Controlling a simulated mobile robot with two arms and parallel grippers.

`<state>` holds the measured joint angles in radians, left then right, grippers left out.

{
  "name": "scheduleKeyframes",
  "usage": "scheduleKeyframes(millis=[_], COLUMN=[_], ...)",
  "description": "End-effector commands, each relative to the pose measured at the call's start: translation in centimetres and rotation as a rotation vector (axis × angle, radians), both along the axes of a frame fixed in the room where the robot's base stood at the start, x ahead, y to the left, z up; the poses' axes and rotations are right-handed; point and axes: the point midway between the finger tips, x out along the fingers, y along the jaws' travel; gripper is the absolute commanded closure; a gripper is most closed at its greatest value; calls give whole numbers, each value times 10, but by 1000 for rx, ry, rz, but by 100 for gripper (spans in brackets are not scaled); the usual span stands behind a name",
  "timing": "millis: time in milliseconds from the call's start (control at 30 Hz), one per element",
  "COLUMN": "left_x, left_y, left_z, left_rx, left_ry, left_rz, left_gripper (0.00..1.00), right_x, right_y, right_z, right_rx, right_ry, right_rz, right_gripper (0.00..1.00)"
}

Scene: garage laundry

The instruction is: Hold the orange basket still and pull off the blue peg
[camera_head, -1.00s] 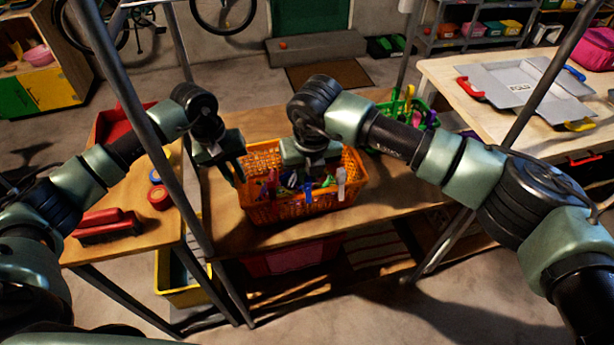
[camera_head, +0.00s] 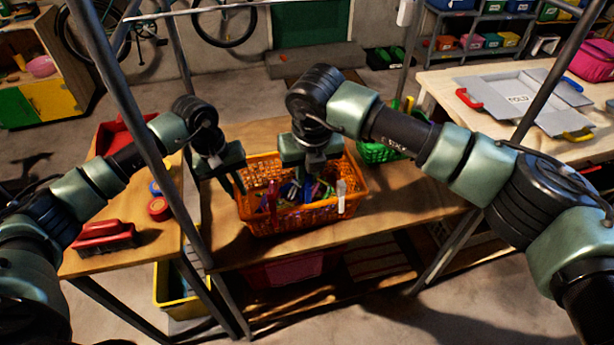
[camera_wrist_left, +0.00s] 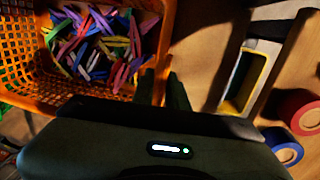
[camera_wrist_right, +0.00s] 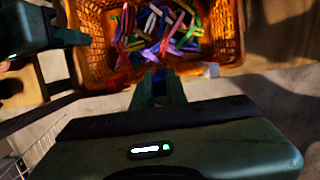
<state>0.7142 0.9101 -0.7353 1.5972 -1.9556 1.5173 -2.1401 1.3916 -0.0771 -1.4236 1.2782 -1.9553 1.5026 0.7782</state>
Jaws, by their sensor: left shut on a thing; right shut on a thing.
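The orange basket (camera_head: 310,216) stands on the wooden shelf and holds many coloured pegs (camera_wrist_left: 98,45). My left gripper (camera_head: 236,186) is shut at the basket's left rim; the left wrist view shows its fingers (camera_wrist_left: 163,88) at the rim's corner. My right gripper (camera_head: 308,176) is over the front part of the basket. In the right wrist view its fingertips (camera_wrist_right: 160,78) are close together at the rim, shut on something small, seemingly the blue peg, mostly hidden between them. A red peg (camera_head: 272,196) and a white peg (camera_head: 341,194) are clipped on the front rim.
A green basket (camera_head: 378,152) stands behind the orange one to the right. A red brush (camera_head: 103,236) and round rolls (camera_head: 158,208) lie on the left table. Metal posts (camera_head: 150,165) rise near my arms.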

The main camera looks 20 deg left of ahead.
Motion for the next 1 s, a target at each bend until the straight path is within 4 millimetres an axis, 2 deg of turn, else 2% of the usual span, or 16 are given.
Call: scheduleKeyframes(millis=[600,1000], left_x=[0,0], left_y=[0,0], left_z=[0,0], left_rx=[-1,-1], left_ry=[-1,-1], left_rz=[0,0], left_gripper=[100,100], right_x=[0,0], right_y=[0,0], right_z=[25,28], right_rx=[0,-1], right_ry=[0,1], right_rz=[0,0], right_gripper=[100,100])
